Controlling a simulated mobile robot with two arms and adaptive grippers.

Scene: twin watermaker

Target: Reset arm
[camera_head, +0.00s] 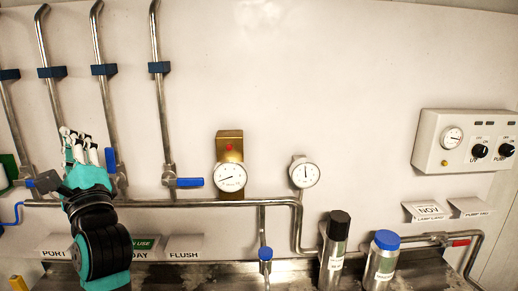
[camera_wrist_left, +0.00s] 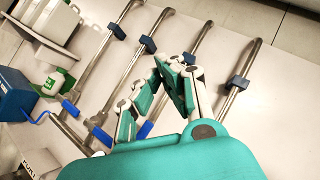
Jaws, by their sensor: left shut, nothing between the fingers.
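My left gripper (camera_head: 82,142) is at the left of the head view, in front of the pipes and blue-handled valves. Its teal and white fingers point up and look empty. In the left wrist view the left gripper (camera_wrist_left: 160,85) has its fingers bent in, with nothing held between them. It appears apart from the valve handles, though it hides part of the pipes behind it. My right gripper is not in either view.
Vertical pipes (camera_head: 159,100) with a blue valve handle (camera_head: 190,183) stand close to the left gripper. Gauges (camera_head: 230,177), a control box (camera_head: 465,140) and two canisters, one black-capped (camera_head: 334,245) and one blue-capped (camera_head: 381,262), are further right. The upper middle wall is clear.

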